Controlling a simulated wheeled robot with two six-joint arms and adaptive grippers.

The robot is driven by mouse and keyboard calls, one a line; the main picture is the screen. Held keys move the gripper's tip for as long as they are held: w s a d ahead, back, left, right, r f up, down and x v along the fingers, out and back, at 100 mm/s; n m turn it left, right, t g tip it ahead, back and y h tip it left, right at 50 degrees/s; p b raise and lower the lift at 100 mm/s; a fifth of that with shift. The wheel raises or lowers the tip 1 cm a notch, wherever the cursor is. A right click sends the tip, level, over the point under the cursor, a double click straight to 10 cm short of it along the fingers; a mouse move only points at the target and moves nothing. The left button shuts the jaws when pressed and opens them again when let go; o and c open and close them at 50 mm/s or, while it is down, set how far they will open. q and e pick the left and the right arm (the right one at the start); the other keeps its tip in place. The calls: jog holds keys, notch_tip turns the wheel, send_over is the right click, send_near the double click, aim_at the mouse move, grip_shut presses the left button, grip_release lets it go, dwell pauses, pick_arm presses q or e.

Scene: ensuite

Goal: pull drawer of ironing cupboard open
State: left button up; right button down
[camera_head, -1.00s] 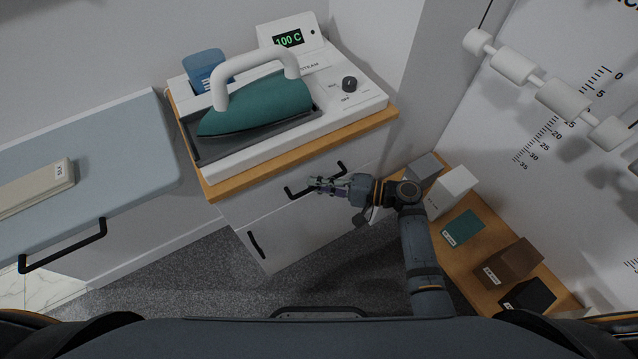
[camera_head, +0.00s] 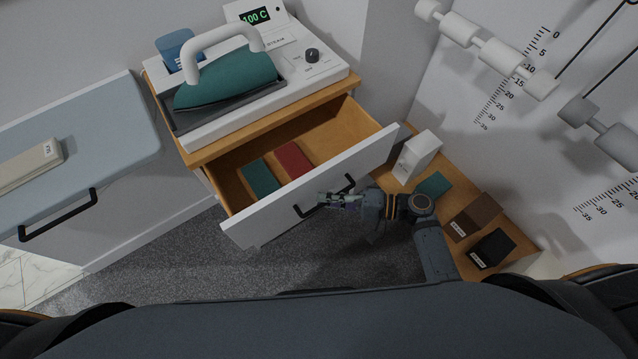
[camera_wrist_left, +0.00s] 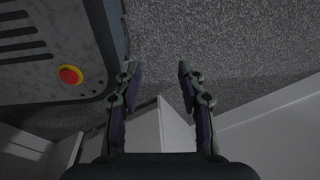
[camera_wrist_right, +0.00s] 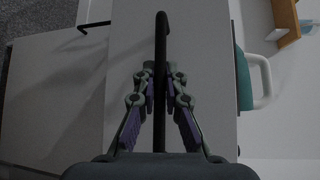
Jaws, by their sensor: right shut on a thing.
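The ironing cupboard's top drawer (camera_head: 312,198) stands well open in the head view, its white front pulled out from the cupboard. Inside its wooden tray lie a green block (camera_head: 259,179) and a red block (camera_head: 293,159). My right gripper (camera_head: 330,199) is shut on the drawer's black handle (camera_head: 345,186). In the right wrist view the fingers (camera_wrist_right: 160,88) close on both sides of the handle bar (camera_wrist_right: 161,50). My left gripper shows only in the left wrist view (camera_wrist_left: 158,75), with its fingers apart and nothing between them, above grey carpet.
On the cupboard stand a green iron (camera_head: 228,80) with a white handle, a control box (camera_head: 257,16) and a blue container (camera_head: 178,47). A wooden shelf with several boxes (camera_head: 478,215) is at right. Carpet (camera_head: 150,265) is clear in front.

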pick_arm(q)
jog(key=shift+w+a+r+p, duration=0.2)
jog(key=shift+w+r+p, duration=0.15)
jog(key=shift+w+r, duration=0.2)
pick_arm(e)
jog(key=s+d, duration=0.2)
jog(key=s, duration=0.1)
jog(key=shift+s, duration=0.2)
pick_arm(q)
jog(key=shift+s, duration=0.15)
pick_arm(e)
jog(key=c, duration=1.4)
grip_release()
jog(key=v, duration=1.2)
